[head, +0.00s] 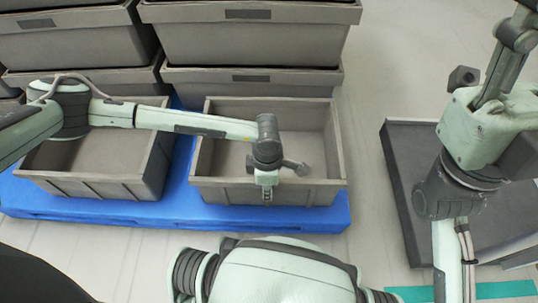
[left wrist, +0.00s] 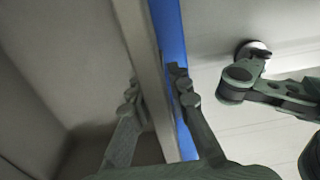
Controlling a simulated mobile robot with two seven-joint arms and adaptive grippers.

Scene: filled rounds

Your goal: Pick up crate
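An open grey crate (head: 330,135) stands at the front right of a blue pallet (head: 100,210), and it looks empty where the arm does not cover it. My left arm reaches across its neighbour to it. My left gripper (head: 267,196) points down at the crate's front wall. In the left wrist view my left gripper (left wrist: 156,85) straddles the crate's wall (left wrist: 144,45), one finger on the inside and one on the outside over the blue pallet. The fingers are apart, with a gap visible at the outer finger. My right gripper is not clearly visible.
Another open grey crate (head: 90,185) stands close on the left. Stacked grey crates (head: 250,40) stand behind both. A dark grey flat-topped object (head: 402,170) lies at the right, beneath my right arm. Pale floor (head: 370,215) is clear between it and the pallet.

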